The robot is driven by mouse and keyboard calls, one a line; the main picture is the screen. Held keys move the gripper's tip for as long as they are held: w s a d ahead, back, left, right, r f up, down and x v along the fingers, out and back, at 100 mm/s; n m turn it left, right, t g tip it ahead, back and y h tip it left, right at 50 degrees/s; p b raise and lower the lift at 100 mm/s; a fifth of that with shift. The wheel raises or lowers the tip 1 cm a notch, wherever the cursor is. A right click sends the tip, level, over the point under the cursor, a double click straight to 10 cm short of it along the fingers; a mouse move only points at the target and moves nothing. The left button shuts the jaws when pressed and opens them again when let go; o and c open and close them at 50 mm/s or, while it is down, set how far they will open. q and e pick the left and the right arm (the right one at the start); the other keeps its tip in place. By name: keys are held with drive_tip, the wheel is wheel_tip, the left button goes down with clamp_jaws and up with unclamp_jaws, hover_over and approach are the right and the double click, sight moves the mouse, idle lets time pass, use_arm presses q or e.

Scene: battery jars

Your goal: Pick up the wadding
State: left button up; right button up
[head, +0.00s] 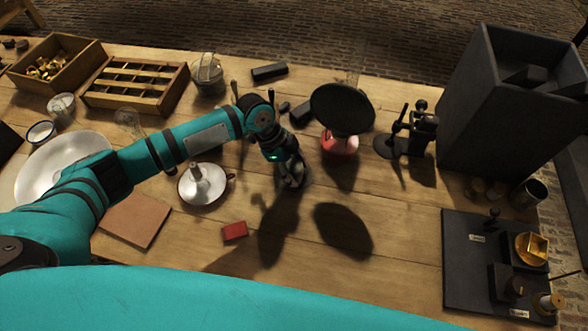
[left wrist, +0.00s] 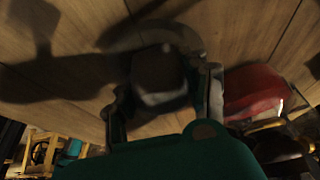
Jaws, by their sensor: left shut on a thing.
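My left gripper (head: 291,178) is over the middle of the table, pointing down. In the left wrist view its two fingers (left wrist: 163,92) are shut on a dark grey, blocky piece with a paler end, which I take to be the wadding (left wrist: 160,75). The picture is dim, so its texture is unclear. In the head view the fingers mostly hide the piece. A shadow falls on the wood below and beside the gripper. My right gripper does not show.
A red-based lamp with a dark round shade (head: 342,108) stands right of the gripper. A white candle dish (head: 201,185) is to its left, a red block (head: 235,231) in front. A black stand (head: 407,135) and tall dark box (head: 505,110) are farther right. Front-middle wood is clear.

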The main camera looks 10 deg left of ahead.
sight(295, 165)
use_arm(q)
drive_tip(key=shift+r, duration=0.1)
drive_tip(key=shift+r, duration=0.5)
wheel_tip(295, 165, up, 2)
drive_tip(key=shift+b, duration=0.45)
drive_tip(key=s, duration=0.5)
drive_tip(key=s+d+r+b, duration=0.1)
drive_tip(key=s, duration=0.4)
drive_tip(key=s+d+r, duration=0.1)
drive_tip(key=s, duration=0.5)
drive_tip(key=shift+b, duration=0.4)
